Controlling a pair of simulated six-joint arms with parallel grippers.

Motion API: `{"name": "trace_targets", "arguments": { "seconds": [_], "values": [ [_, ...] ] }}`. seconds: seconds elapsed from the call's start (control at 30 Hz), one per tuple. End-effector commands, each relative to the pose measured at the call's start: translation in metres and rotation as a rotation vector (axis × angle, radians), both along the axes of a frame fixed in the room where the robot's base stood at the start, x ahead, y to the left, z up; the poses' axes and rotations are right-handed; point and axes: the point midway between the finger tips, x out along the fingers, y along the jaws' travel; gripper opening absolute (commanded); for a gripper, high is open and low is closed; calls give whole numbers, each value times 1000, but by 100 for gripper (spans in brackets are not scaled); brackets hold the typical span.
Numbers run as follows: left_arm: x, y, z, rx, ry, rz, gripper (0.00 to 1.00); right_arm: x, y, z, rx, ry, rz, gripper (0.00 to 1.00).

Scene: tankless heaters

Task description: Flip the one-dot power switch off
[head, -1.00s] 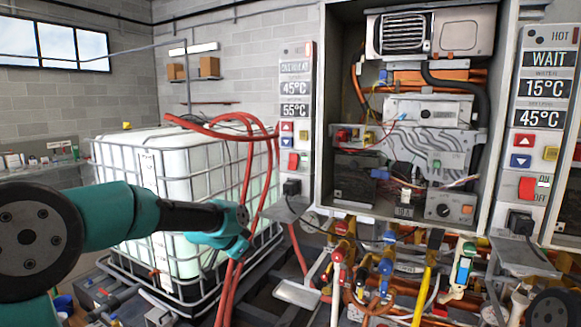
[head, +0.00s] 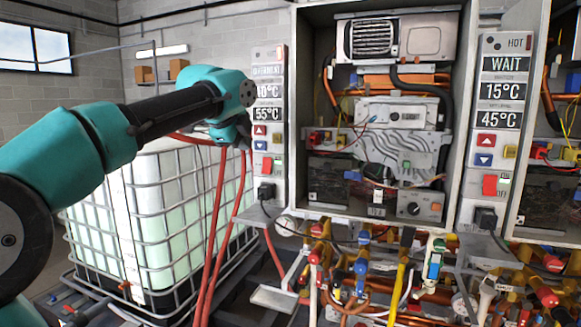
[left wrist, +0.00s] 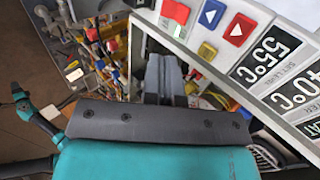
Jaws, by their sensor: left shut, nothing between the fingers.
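In the left wrist view the same panel is large and turned over, with the red rocker (left wrist: 175,12) at the top edge. A second panel (head: 497,110) at the right has its own red rocker switch (head: 490,185).
An open heater cabinet (head: 385,110) stands between the panels. Pipes and coloured valves (head: 360,265) crowd below it. A caged white tank (head: 150,210) and red hoses (head: 213,230) lie under my left arm. A teal arm of mine (left wrist: 40,125) shows in the left wrist view.

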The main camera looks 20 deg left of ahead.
Motion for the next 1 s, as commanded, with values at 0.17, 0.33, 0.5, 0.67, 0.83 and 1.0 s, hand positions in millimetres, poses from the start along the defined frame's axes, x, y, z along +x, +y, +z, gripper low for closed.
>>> {"name": "trace_targets", "arguments": {
  "seconds": [0.17, 0.33, 0.5, 0.67, 0.83, 1.0],
  "values": [
    [-3, 3, 5, 19, 0, 0, 0, 0, 0, 0, 0, 0, 1, 43],
    [-3, 3, 4, 17, 0, -1, 0, 0, 0, 0, 0, 0, 1, 43],
    [0, 3, 1, 16, 2, 0, 0, 0, 0, 0, 0, 0, 1, 43],
    [11, 4, -10, 15, 2, 0, 0, 0, 0, 0, 0, 0, 1, 43],
    [30, 5, -28, 15, 4, 0, 0, 0, 0, 0, 0, 0, 0, 43],
    [52, 7, -48, 15, 4, 0, 0, 0, 0, 0, 0, 0, 0, 43]
  ]
}}
